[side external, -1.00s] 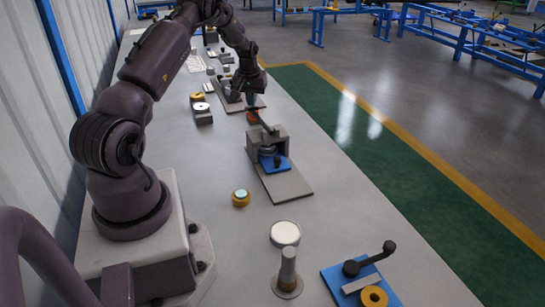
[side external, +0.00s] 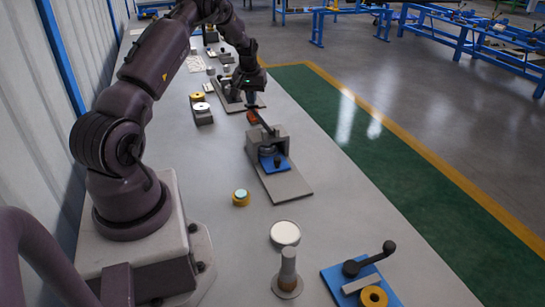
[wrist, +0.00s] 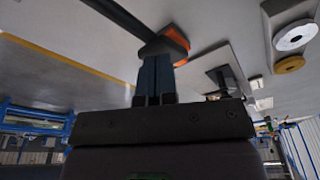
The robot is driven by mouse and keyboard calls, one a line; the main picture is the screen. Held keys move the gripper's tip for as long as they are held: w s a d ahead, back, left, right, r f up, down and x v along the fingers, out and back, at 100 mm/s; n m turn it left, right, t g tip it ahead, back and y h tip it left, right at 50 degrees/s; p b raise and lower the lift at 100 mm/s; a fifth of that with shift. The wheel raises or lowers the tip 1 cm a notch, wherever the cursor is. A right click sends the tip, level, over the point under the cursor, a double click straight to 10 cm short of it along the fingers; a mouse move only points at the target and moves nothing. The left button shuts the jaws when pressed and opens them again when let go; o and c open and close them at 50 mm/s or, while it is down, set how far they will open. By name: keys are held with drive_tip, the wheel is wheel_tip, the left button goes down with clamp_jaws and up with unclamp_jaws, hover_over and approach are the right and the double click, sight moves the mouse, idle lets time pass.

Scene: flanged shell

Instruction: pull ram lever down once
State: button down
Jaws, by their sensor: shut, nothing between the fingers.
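A grey press (side external: 268,143) stands on a grey base plate (side external: 285,187) in the middle of the bench, with a blue pad (side external: 273,164) under its dark ram. Its dark lever (side external: 265,126) slopes up toward the back left and ends in an orange-red grip (side external: 253,117). The wrist view shows the lever (wrist: 117,17) and the orange grip (wrist: 174,43) close up. My gripper (side external: 251,102) is shut and empty, its fingertips (wrist: 155,60) at the grip. I cannot tell whether they touch it.
Behind my gripper is another dark fixture on a plate (side external: 228,93). A yellow ring on a block (side external: 201,110) stands to its left. A yellow-and-teal part (side external: 240,197), white disc (side external: 285,233), metal post (side external: 288,268) and blue crank fixture (side external: 362,275) stand nearer.

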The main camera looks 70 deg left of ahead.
drive_tip(key=w+a+v, duration=0.1)
drive_tip(key=a+v, duration=0.1)
drive_tip(key=v, duration=0.9)
drive_tip(key=shift+r, duration=0.45)
drive_tip(key=s+d+r+m, duration=0.1)
drive_tip(key=d+r+m, duration=0.15)
drive_tip(key=d, duration=0.65)
drive_tip(key=s+d+r+m+h, duration=0.1)
drive_tip(key=s+d+r, duration=0.15)
drive_tip(key=d, duration=0.65)
drive_tip(key=s+d+r+m, duration=0.1)
drive_tip(key=d+r+m, duration=0.15)
drive_tip(key=d, duration=0.65)
drive_tip(key=s+d+r+m+t, duration=0.2)
drive_tip(key=s+d+m, duration=0.1)
drive_tip(key=d, duration=0.5)
drive_tip(key=s+d+r+m+t+h, duration=0.1)
drive_tip(key=s+d+r+m+t, duration=0.1)
drive_tip(key=s+d, duration=0.4)
drive_tip(key=d+r+m, duration=0.1)
drive_tip(key=d, duration=0.2)
drive_tip(key=shift+s, duration=0.35)
